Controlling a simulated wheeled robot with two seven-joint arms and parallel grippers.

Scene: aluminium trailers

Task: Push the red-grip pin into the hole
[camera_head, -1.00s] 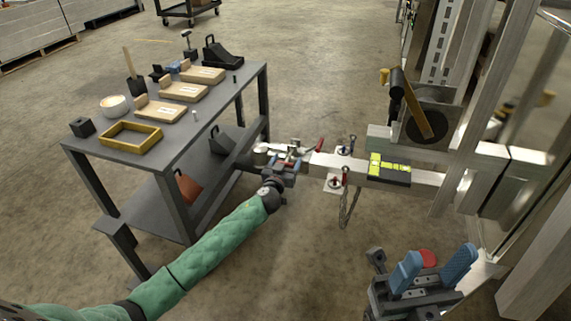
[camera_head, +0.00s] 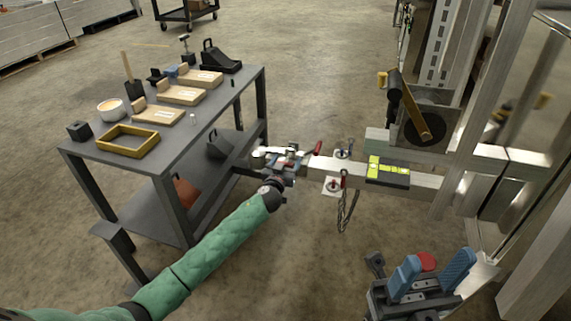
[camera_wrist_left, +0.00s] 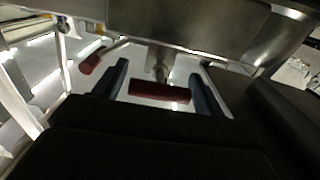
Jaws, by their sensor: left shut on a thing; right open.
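My left gripper (camera_head: 287,160) is at the near end of the trailer's metal tongue (camera_head: 430,180). A short metal shank (camera_wrist_left: 161,71) runs from the grip up to the metal body of the tongue. The hole is hidden, so I cannot tell how deep the pin sits.
A red lever (camera_head: 318,148) stands beside my left gripper; a red handle (camera_wrist_left: 90,63) shows in the wrist view. A chain (camera_head: 346,212) hangs from the tongue, which carries a yellow-green level-like block (camera_head: 388,170). A grey table (camera_head: 180,150) with tools and wooden blocks stands left.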

